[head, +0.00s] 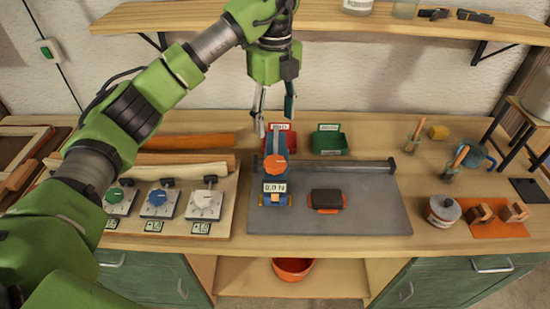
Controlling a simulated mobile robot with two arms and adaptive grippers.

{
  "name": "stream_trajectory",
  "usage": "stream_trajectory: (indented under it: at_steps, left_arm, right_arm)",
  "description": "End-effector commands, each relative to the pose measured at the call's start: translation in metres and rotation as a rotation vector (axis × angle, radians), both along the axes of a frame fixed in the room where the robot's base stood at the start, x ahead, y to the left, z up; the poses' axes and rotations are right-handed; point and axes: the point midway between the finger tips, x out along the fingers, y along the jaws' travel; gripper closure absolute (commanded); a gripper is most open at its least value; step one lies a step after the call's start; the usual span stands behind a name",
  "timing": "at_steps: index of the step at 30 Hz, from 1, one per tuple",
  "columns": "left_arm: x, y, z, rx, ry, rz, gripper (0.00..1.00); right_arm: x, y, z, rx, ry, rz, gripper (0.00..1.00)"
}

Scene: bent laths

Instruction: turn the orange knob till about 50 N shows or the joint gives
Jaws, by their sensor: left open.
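The orange knob (275,165) sits on a blue fixture (273,144) that stands on a grey board. Just in front of the knob a small display (274,187) appears to read 0.0 N. My left gripper (274,118) is open and empty, fingers pointing down, above and behind the knob and apart from it in the picture. A small wooden piece (275,197) shows at the foot of the fixture; I cannot tell how its joint stands. My right gripper is not in view.
A red bin (280,141) and a green bin (329,141) stand behind the fixture. A dark block (326,199) lies right of it on the grey board (375,215). Green, blue and white dials (205,199) are at left. Cups with tools and clamps stand at right.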

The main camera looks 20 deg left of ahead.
Motion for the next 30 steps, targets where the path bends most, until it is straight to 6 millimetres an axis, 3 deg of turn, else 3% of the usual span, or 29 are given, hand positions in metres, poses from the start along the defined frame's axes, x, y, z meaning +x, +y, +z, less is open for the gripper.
stream_trajectory:
  at_steps: [8, 21, 30]
  left_arm:
    - [-0.002, 0.0, -0.035, 0.0, 0.009, -0.001, 0.44]
    - [-0.001, -0.001, -0.119, -0.001, 0.006, -0.002, 0.44]
    - [-0.001, -0.001, -0.137, -0.001, 0.002, -0.004, 0.44]
  right_arm:
    - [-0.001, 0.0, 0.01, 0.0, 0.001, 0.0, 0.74]
    - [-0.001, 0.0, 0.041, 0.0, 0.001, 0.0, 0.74]
    - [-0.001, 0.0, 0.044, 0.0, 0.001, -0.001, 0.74]
